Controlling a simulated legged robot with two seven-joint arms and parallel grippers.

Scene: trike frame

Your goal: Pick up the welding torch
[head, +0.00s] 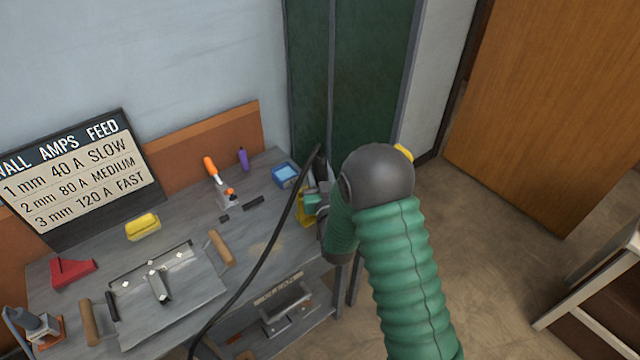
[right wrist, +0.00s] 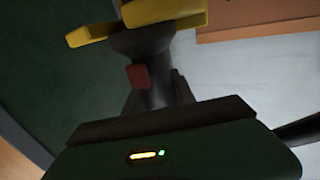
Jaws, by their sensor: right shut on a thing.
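The welding torch (head: 319,162) is dark, stands roughly upright at the right end of the bench, and is partly hidden by my right arm. A black cable runs from it down to the left. In the right wrist view the torch (right wrist: 157,70) shows a dark body with a red trigger. My right gripper (head: 318,200) is shut on the torch; its fingers (right wrist: 155,95) lie on both sides of the body. A yellow holder (head: 305,210) is beside the gripper; in the right wrist view it (right wrist: 162,12) is around the torch's far end. My left gripper is out of view.
The grey bench (head: 255,235) holds a metal plate workpiece (head: 185,305), a yellow sponge-like block (head: 143,227), a red magnet-like piece (head: 72,271), an orange-handled clamp (head: 212,170) and a blue box (head: 286,175). A dark green panel (head: 350,70) stands behind. Open floor lies to the right.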

